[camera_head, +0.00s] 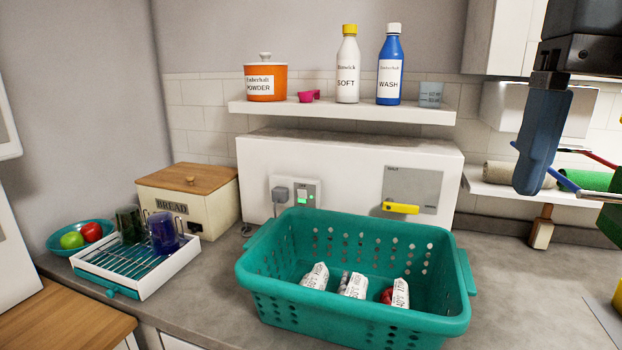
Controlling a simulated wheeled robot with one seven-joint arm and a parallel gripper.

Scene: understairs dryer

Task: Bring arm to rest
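My gripper (541,130) hangs at the upper right, in front of the wall shelf and partly cut off by the picture's edge. One blue-grey finger shows below the dark gripper body, pointing down. A second finger cannot be made out, so its opening is unclear. No held object is visible at the finger. The gripper is well to the right of the teal laundry basket (455,325) and above the counter.
The basket on the grey counter (510,290) holds several labelled bundles. A white shelf (345,111) carries an orange powder pot (265,83) and two bottles. A dish rack (100,272) and bread bin (190,205) stand left. Rolled towels (515,175) lie on the right shelf.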

